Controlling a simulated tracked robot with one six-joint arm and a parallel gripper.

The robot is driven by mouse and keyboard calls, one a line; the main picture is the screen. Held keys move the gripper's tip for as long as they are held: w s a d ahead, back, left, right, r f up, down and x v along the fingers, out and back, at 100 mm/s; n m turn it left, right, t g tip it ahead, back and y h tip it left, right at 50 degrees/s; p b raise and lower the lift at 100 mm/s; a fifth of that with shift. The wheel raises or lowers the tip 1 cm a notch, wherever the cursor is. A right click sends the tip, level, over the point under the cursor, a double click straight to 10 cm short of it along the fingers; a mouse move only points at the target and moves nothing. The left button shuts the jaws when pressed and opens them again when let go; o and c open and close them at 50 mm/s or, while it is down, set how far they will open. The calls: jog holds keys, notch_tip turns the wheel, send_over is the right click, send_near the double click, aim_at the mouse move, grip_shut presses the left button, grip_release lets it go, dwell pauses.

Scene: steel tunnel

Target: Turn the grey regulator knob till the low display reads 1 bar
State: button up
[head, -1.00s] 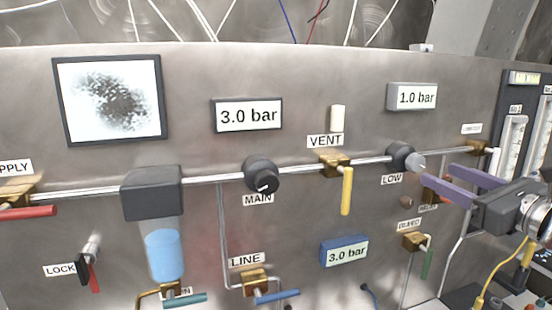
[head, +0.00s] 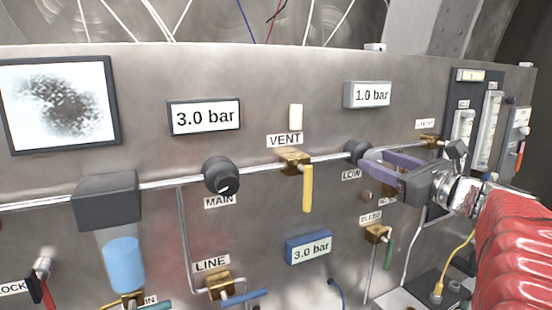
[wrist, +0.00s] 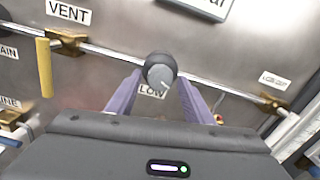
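The low regulator knob (head: 357,150) sits on the pipe above the LOW label, dark-bodied with a grey front face. It also shows in the wrist view (wrist: 160,71). The low display (head: 369,95) above it reads 1.0 bar. In the wrist view the knob shows between the fingertips (wrist: 159,75), with a finger on each side. I cannot tell whether they touch it.
The yellow VENT handle (head: 307,187) hangs left of the knob, and the MAIN knob (head: 221,176) is further left. The main display (head: 205,117) reads 3.0 bar, as does the blue-framed display (head: 308,247). The brass BLEED valve (head: 376,233) is below my gripper.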

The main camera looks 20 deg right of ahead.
jog(key=c, duration=0.9)
jog(key=o, duration=1)
jog(key=shift+o, duration=0.2)
jog(key=shift+s, duration=0.1)
jog(key=s, duration=1.3)
jog(key=shift+s+d, duration=0.2)
jog(key=shift+s, duration=0.15)
jog(key=shift+w+f+n, duration=0.1)
jog(key=shift+n, duration=0.2)
